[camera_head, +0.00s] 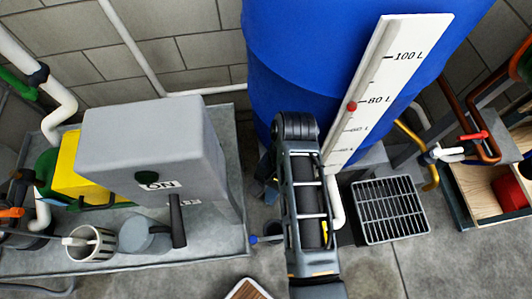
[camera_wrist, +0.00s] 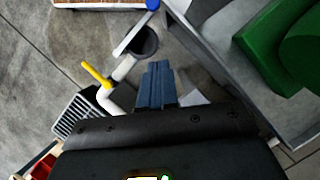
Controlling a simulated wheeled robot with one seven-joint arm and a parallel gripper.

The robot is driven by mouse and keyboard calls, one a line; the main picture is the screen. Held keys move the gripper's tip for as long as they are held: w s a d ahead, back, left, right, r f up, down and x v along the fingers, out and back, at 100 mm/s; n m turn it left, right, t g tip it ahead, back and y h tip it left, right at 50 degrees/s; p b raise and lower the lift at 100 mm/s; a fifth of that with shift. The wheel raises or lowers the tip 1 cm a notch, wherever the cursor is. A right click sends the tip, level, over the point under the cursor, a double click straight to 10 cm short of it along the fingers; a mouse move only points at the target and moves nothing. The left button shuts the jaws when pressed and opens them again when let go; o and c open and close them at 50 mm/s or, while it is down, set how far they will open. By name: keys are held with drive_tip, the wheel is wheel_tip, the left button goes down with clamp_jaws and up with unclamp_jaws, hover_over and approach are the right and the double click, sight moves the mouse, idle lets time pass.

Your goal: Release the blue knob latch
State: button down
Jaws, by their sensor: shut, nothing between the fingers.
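A blue knob (camera_head: 254,239) sits at the end of a short stem low on the floor side of the tank, left of my arm in the head view. The stem's other end is hidden behind my arm. In the wrist view a blue knob (camera_wrist: 152,4) shows at the top edge, on a light lever by a white pipe with a dark round opening. My gripper (camera_wrist: 157,66) has its blue-grey fingers together and empty, apart from the knob, which lies beyond the fingertips in the picture. In the head view my arm hides the gripper.
The blue tank (camera_head: 330,60) with its white level gauge (camera_head: 385,75) stands behind my arm. A grey box (camera_head: 150,135) on a metal tray (camera_head: 225,255) is at left. A floor grate (camera_head: 390,210) is at right. A yellow handle (camera_wrist: 97,74) sticks out near the white pipe.

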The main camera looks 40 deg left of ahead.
approach(273, 237)
drive_tip(key=a+f, duration=0.3)
drive_tip(key=a, duration=0.1)
drive_tip(key=shift+s+d+p, duration=0.15)
drive_tip(key=shift+s+p, duration=0.1)
drive_tip(key=shift+s, duration=0.85)
drive_tip(key=shift+s+d+p, duration=0.15)
drive_tip(key=shift+s+p, duration=0.1)
drive_tip(key=shift+s, duration=0.9)
drive_tip(key=shift+s+d+n, duration=0.2)
drive_tip(key=shift+n, duration=0.2)
